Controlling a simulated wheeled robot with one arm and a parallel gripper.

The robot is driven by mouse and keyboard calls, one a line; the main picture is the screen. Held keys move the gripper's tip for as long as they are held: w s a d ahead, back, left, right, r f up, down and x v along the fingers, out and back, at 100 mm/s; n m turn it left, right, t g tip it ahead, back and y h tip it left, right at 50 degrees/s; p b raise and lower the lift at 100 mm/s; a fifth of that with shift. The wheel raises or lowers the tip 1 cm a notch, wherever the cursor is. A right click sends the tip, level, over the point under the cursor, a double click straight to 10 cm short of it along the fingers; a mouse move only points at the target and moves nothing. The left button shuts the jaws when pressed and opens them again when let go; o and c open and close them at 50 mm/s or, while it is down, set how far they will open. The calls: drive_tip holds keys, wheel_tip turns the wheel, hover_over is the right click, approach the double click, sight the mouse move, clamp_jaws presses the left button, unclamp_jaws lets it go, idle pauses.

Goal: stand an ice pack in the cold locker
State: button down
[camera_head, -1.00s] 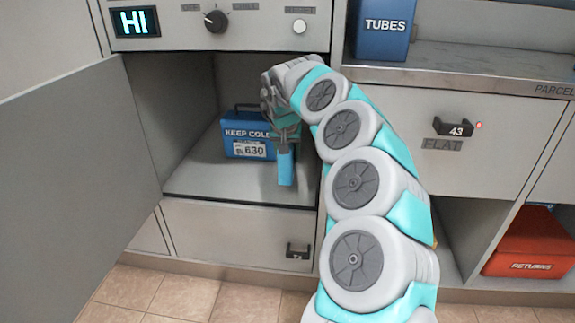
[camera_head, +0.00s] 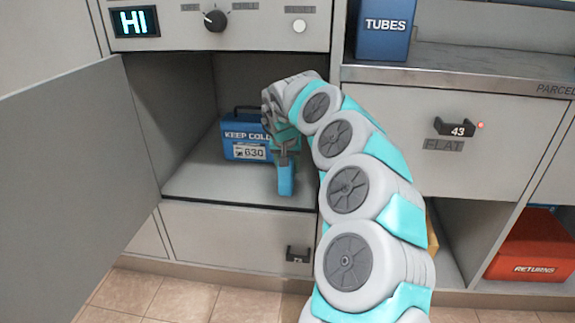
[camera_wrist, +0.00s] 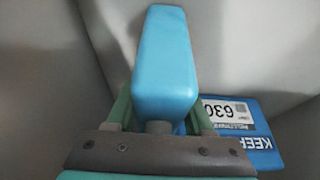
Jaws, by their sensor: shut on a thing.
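The ice pack (camera_head: 286,181) is a slim light-blue block, held upright inside the open cold locker (camera_head: 205,184), close above or on its floor near the front right; I cannot tell whether it touches. My gripper (camera_head: 284,158) is shut on its upper part. In the wrist view the ice pack (camera_wrist: 165,60) points away between the fingers of my gripper (camera_wrist: 160,125). A blue box marked KEEP COLD with label 630 (camera_head: 247,142) stands behind and to the left of the ice pack; it also shows in the wrist view (camera_wrist: 255,130).
The locker door (camera_head: 80,170) stands open at the left. A panel with a dial (camera_head: 215,21) and a display reading HI (camera_head: 135,21) is above the opening. A blue TUBES box (camera_head: 384,28) and a red RETURNS bin (camera_head: 530,248) are at the right. The locker floor's left side is clear.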

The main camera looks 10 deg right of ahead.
drive_tip(key=shift+c, duration=1.4)
unclamp_jaws()
drive_tip(key=shift+b, duration=0.4)
drive_tip(key=p+v, duration=0.2)
drive_tip(key=v, duration=0.4)
drive_tip(key=shift+w, duration=0.1)
drive_tip(key=shift+s+f, duration=0.35)
drive_tip(key=shift+s, duration=0.05)
drive_tip(key=s+a, duration=0.3)
drive_tip(key=s, duration=0.7)
drive_tip(key=shift+s+a+p, duration=0.3)
drive_tip(key=shift+p, duration=0.1)
